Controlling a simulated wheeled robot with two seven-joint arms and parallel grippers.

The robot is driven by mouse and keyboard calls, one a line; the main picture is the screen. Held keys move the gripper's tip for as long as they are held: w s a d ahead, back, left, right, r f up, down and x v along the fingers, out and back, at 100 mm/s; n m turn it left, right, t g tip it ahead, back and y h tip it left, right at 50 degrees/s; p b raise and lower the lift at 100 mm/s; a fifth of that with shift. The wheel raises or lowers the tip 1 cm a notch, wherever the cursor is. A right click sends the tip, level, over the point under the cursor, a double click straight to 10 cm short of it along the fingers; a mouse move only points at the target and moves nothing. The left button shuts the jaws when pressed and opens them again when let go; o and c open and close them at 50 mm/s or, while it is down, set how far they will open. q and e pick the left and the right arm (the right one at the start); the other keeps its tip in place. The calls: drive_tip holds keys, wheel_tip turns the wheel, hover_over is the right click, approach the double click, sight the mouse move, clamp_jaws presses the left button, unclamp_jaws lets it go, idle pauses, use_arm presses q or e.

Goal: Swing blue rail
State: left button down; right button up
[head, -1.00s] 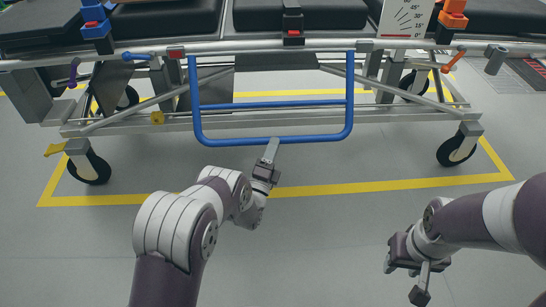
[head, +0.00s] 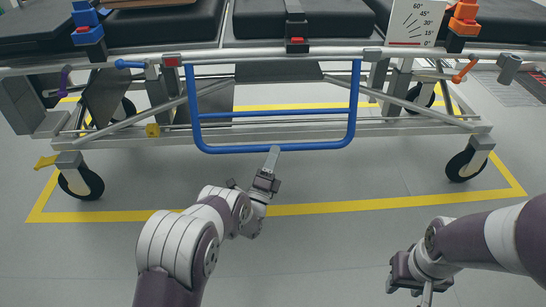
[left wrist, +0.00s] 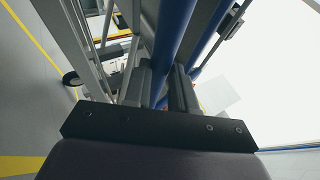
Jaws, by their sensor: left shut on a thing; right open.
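The blue rail (head: 310,146) hangs down from the near side of the wheeled stretcher (head: 330,51), a U-shaped frame with a middle crossbar. My left gripper (head: 273,156) is at the middle of the rail's bottom bar and is shut on it. In the left wrist view the blue bar (left wrist: 174,40) runs between the two fingers of my left gripper (left wrist: 168,85). My right gripper (head: 425,292) is open and empty, low on the right, well away from the rail; its fingertips are partly cut off by the bottom edge.
Black caster wheels (head: 82,184) stand at the stretcher's corners. An angle plate (head: 412,22) and orange blocks (head: 464,17) are at the upper right, and blue blocks (head: 87,23) at the upper left. Yellow tape (head: 350,207) marks the floor. The floor in front is clear.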

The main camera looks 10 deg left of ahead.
use_arm(q)
drive_tip(key=c, duration=0.9)
unclamp_jaws()
drive_tip(key=shift+f, duration=0.1)
